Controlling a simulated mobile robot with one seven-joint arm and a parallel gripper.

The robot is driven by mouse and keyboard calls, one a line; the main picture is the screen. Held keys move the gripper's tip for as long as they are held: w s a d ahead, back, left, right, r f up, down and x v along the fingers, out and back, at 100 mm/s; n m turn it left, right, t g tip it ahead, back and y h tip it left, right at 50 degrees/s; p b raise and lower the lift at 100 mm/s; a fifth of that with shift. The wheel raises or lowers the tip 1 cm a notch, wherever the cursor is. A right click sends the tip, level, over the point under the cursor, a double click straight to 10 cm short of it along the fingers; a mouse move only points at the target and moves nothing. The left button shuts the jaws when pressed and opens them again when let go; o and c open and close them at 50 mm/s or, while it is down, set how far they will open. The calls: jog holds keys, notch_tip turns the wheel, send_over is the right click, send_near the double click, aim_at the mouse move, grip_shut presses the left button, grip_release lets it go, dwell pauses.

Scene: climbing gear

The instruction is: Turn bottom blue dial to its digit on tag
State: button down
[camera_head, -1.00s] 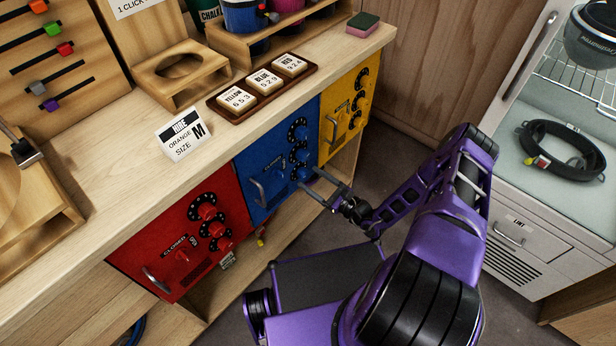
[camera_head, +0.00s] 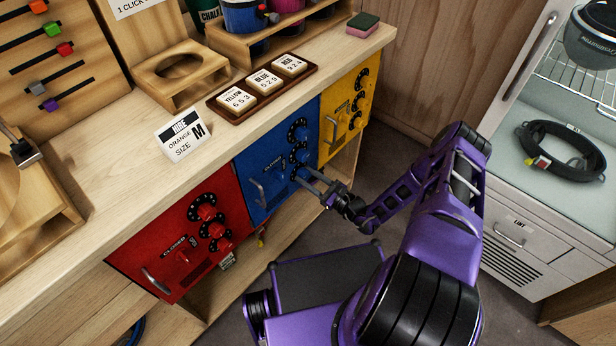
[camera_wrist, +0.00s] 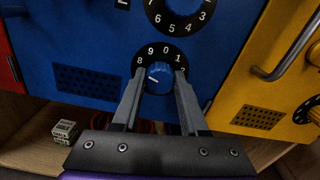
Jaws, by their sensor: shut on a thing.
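The blue locker door (camera_head: 262,178) stands between the red and yellow ones under the counter. In the wrist view its bottom blue dial (camera_wrist: 158,77) sits between my fingertips, with a white pointer mark tilted to the lower left. The black ring around it shows 8, 9, 0 and 1; my fingers cover part of it. My gripper (camera_head: 303,178) is shut on this dial, and it also shows in the wrist view (camera_wrist: 159,80). The blue tag (camera_head: 264,80) on the counter tray reads 5 2 9.
Another blue dial ring (camera_wrist: 182,14) is just above the bottom one. The yellow door's handle (camera_wrist: 290,50) juts out at the right in the wrist view. The red door (camera_head: 180,240) with its dials is to the left. The floor in front is open.

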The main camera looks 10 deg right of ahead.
jog(key=shift+f+m, duration=0.1)
jog(key=shift+m, duration=0.3)
jog(key=shift+m+b, duration=0.7)
jog(key=shift+m, duration=0.2)
jog(key=shift+m+b, duration=0.35)
jog(key=shift+m, duration=1.85)
jog(key=shift+c, duration=2.2)
grip_release()
jog(key=shift+d, duration=0.1)
jog(key=p+v, duration=0.1)
jog(key=v, duration=1.6)
jog(key=shift+s, duration=0.2)
